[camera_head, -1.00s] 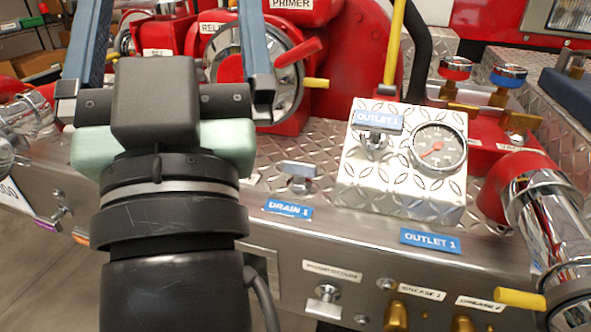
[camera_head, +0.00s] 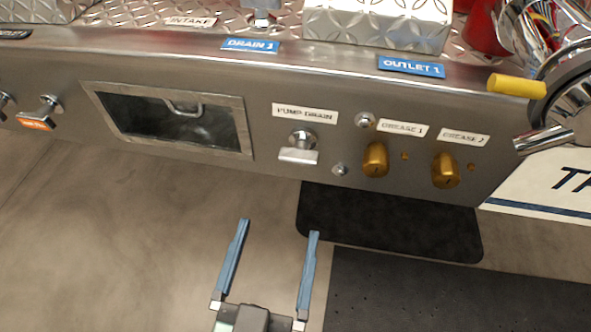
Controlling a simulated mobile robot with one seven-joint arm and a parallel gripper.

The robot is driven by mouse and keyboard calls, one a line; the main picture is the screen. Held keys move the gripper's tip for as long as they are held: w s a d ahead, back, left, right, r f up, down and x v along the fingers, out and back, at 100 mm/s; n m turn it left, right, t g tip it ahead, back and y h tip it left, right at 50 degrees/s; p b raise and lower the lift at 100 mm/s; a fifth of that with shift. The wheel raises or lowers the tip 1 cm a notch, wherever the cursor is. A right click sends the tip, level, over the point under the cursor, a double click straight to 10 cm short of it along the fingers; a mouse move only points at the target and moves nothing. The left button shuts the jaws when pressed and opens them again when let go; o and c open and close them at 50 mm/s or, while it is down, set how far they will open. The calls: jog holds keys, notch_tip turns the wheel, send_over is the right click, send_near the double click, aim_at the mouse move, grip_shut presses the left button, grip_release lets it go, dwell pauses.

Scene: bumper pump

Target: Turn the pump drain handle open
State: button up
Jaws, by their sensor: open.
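The pump drain handle (camera_head: 299,148) is a silver T-shaped handle on the front metal panel, just below the white "PUMP DRAIN" label (camera_head: 305,113). Its flat crossbar lies roughly level in the picture, tilted slightly down to the right. My gripper (camera_head: 278,228) is at the lower middle of the head view, below the handle and apart from it. Its two blue fingers are spread wide with nothing between them. Nothing hides the handle.
To the handle's right are a small silver knob (camera_head: 340,169) and brass grease fittings (camera_head: 375,160). A framed recess (camera_head: 172,121) is to its left. A chrome pipe with a yellow lever (camera_head: 516,85) sticks out at right. Floor shows below the panel, with dark mats (camera_head: 390,222).

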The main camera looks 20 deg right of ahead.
aim_at(297, 162)
jog(key=x, duration=1.2)
jog(key=shift+w+d+f, duration=0.1)
jog(key=shift+w+d, duration=0.1)
jog(key=shift+d, duration=0.1)
jog(key=c, duration=1.2)
